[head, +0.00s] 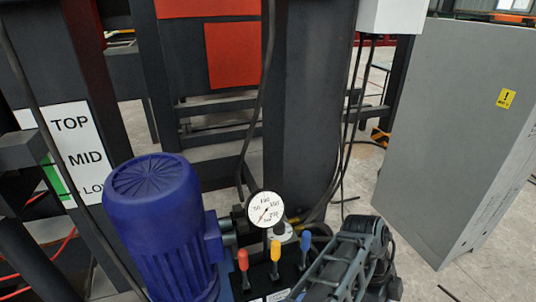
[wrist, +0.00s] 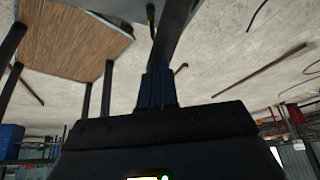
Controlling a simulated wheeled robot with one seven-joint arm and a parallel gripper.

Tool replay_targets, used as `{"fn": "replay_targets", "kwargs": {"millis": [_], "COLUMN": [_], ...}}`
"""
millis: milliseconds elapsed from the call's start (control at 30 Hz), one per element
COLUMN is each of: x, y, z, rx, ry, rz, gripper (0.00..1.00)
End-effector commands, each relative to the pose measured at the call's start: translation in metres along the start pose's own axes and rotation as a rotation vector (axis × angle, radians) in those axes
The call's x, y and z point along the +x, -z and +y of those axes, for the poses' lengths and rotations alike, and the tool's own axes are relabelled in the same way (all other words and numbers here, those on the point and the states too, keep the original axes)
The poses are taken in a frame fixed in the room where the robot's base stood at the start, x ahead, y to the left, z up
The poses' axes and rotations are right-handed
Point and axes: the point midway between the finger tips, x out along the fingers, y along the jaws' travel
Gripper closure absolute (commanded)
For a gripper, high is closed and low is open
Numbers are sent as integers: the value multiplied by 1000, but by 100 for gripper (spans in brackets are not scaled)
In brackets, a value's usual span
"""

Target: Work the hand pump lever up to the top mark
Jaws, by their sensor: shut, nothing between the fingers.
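A white sign (head: 95,140) marked TOP, MID and LO stands at the left of the head view, with a green strip on its left edge. A dark bar end (head: 22,150) crosses its left side; I cannot tell if it is the pump lever. Three small handles stand beside the blue motor (head: 160,215): red (head: 243,260), yellow (head: 275,252) and blue (head: 305,241). My gripper (wrist: 157,88) shows in the wrist view, fingers together and empty. A dark post lies beyond the fingertips; contact is unclear. My arm covers the lower right of the head view.
A round gauge (head: 265,210) sits behind the handles. A large grey cabinet (head: 450,130) with a yellow label stands at right. Dark posts and hanging cables (head: 350,110) fill the middle. A wooden panel (wrist: 65,38) shows in the wrist view.

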Motion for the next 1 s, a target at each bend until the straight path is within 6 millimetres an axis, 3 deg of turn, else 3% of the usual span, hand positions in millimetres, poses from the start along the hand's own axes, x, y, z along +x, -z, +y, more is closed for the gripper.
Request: {"fn": "replay_targets", "kwargs": {"millis": [533, 1000], "x": [-59, -63], "y": [8, 9], "z": [-12, -13], "rx": [0, 0], "ry": [0, 0], "rz": [-1, 0], "gripper": [100, 100]}}
